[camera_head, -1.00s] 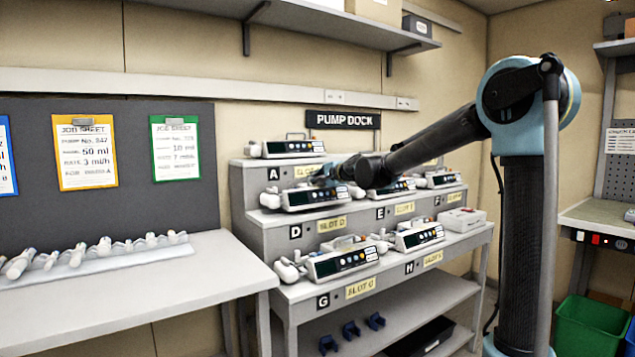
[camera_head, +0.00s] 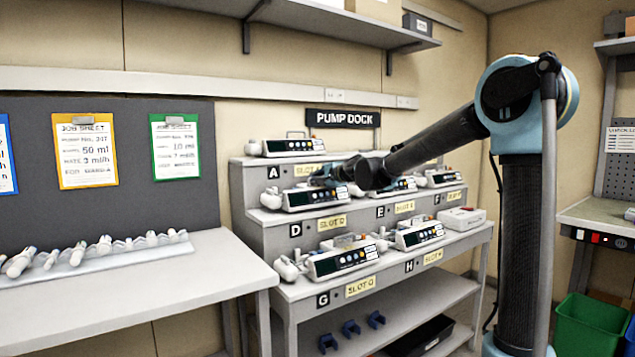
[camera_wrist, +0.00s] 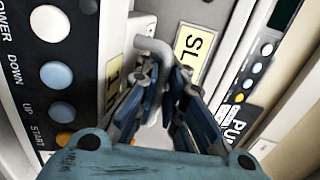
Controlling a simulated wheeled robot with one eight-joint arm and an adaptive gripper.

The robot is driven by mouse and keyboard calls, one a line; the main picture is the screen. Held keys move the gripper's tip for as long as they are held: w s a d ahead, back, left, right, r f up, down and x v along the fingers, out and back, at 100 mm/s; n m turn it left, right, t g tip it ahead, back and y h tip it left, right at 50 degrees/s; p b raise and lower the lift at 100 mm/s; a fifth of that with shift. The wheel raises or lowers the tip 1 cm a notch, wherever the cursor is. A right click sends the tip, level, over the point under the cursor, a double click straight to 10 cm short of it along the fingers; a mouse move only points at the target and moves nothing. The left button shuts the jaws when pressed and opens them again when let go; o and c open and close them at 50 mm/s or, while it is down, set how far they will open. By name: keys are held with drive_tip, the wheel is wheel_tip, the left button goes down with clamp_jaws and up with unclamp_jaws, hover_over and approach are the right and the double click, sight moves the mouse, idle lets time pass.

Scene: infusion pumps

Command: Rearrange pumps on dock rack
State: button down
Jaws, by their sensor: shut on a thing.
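Several white pumps with dark screens stand on the grey stepped dock rack (camera_head: 268,262). One is on the top step by letter A (camera_head: 293,147), three are on the middle step by D (camera_head: 314,197), E (camera_head: 402,186) and F (camera_head: 443,178), and two are on the lower step by G (camera_head: 343,262) and H (camera_head: 419,236). My gripper (camera_head: 327,176) is just above the rear of the pump by D, partly hidden by my arm. In the wrist view my gripper (camera_wrist: 163,97) is shut around a grey bent handle (camera_wrist: 155,50). A close pump face with buttons (camera_wrist: 50,80) fills the left.
A white box (camera_head: 461,219) lies at the rack's right end. The lower shelf holds blue clamps (camera_head: 350,328) and a black tray (camera_head: 420,337). A white table (camera_head: 150,300) stands left, with job sheets (camera_head: 86,152) behind. A shelf (camera_head: 310,18) overhangs the rack.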

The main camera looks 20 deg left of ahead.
drive_tip(key=shift+f, duration=0.1)
drive_tip(key=c, duration=1.6)
unclamp_jaws()
drive_tip(key=shift+f, duration=0.1)
drive_tip(key=v, duration=1.2)
drive_tip(key=shift+d, duration=0.1)
drive_tip(key=s+d+f+n+g+h, duration=0.2)
drive_tip(key=s+d+f+h, duration=0.2)
drive_tip(key=s+d+f, duration=0.7)
drive_tip(key=s+d+f+n+g+h, duration=0.3)
drive_tip(key=s+d+f, duration=0.9)
drive_tip(key=d, duration=0.5)
drive_tip(key=s+d+f+n+g+h, duration=0.2)
drive_tip(key=s+d+f+h, duration=0.3)
drive_tip(key=s+d+f, duration=0.6)
drive_tip(key=d+n, duration=0.1)
drive_tip(key=d, duration=0.3)
drive_tip(key=shift+s+f, duration=0.25)
drive_tip(key=shift+f, duration=0.05)
